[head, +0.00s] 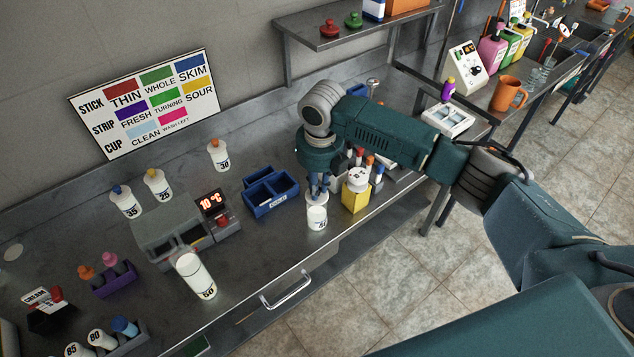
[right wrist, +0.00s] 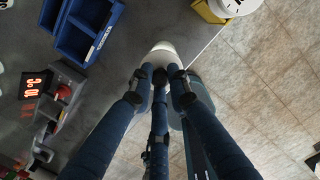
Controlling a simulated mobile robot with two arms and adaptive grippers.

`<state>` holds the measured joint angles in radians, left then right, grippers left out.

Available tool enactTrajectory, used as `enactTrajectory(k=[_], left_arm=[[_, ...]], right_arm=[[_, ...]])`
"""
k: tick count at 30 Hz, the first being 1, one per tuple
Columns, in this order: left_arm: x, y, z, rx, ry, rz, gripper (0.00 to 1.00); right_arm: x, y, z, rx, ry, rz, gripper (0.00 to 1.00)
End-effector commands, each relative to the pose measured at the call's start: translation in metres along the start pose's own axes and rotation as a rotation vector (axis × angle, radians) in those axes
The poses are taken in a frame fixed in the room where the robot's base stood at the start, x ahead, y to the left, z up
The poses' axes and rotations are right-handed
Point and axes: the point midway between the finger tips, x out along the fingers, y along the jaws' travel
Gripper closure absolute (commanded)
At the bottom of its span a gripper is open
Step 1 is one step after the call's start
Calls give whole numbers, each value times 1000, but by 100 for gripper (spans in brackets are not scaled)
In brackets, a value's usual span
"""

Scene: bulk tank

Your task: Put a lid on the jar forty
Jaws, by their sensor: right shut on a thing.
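A white jar (head: 317,217) stands upright on the steel counter near its front edge. Its label is small and partly blurred but seems to read 40. My right gripper (head: 318,188) points straight down over the jar's mouth, with its fingertips at the jar's top. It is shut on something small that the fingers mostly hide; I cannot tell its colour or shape. In the right wrist view the fingers (right wrist: 158,78) close together, and the jar's white rim (right wrist: 163,47) shows just beyond them. My left gripper is not in view.
A blue bin (head: 270,193) stands left of the jar. A yellow box (head: 355,198) with a white tub (head: 357,179) is close on the right. Jar 50 (head: 194,275) stands front left. Red (head: 330,28) and green (head: 354,20) knobbed pieces sit on the shelf.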

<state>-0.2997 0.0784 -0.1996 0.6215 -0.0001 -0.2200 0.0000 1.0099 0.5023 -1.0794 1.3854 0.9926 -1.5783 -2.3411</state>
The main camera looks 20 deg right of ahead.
Motion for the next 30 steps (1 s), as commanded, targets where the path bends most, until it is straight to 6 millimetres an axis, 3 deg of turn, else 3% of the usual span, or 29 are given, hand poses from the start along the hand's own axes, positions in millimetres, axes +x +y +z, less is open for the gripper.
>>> enactTrajectory(k=[15, 28, 29, 30], left_arm=[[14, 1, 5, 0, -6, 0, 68], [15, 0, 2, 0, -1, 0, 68], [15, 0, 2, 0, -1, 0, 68], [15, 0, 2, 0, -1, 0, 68]], right_arm=[[32, 0, -3, -1, 0, -1, 100], [36, 0, -4, -1, -1, 0, 100], [36, 0, -4, -1, -1, 0, 79], [36, 0, -4, -1, -1, 0, 71]])
